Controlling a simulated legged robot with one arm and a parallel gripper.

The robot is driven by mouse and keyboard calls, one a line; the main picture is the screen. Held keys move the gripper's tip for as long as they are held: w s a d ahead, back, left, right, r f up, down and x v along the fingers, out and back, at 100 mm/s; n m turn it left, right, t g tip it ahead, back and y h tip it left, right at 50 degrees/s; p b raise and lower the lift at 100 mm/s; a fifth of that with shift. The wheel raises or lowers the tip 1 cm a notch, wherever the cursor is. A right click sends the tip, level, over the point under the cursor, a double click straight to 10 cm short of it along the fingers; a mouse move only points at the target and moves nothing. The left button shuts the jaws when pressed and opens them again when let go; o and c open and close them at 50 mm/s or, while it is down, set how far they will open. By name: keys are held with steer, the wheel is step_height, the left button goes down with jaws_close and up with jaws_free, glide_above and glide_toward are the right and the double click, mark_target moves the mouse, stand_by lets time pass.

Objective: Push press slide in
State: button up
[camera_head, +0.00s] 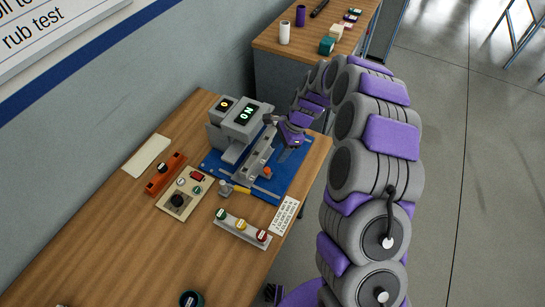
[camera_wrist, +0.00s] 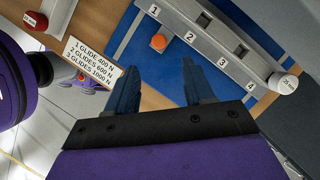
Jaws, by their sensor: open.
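The grey press (camera_head: 240,122) stands on a blue base plate (camera_head: 295,180), with a lit display on its head. The slide (camera_head: 253,160) is a long grey rail in front of it. In the wrist view the slide (camera_wrist: 215,50) carries the numbers 1 to 4 and has square openings. An orange knob (camera_wrist: 158,41) sits beside it on the plate. My gripper (camera_head: 284,152) is above the plate at the slide's right side. In the wrist view my gripper (camera_wrist: 160,68) is open and empty, its fingers pointing toward the slide. Contact with the slide cannot be told.
A white marked cylinder (camera_wrist: 283,83) is at the slide's end. A second table (camera_head: 285,50) stands behind. The near wooden tabletop is mostly clear.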

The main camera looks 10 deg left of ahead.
steer(key=p+v, duration=0.1)
steer(key=v, duration=0.6)
steer(key=shift+r, duration=0.4)
steer(key=shift+w, duration=0.1)
steer(key=shift+c, duration=0.3)
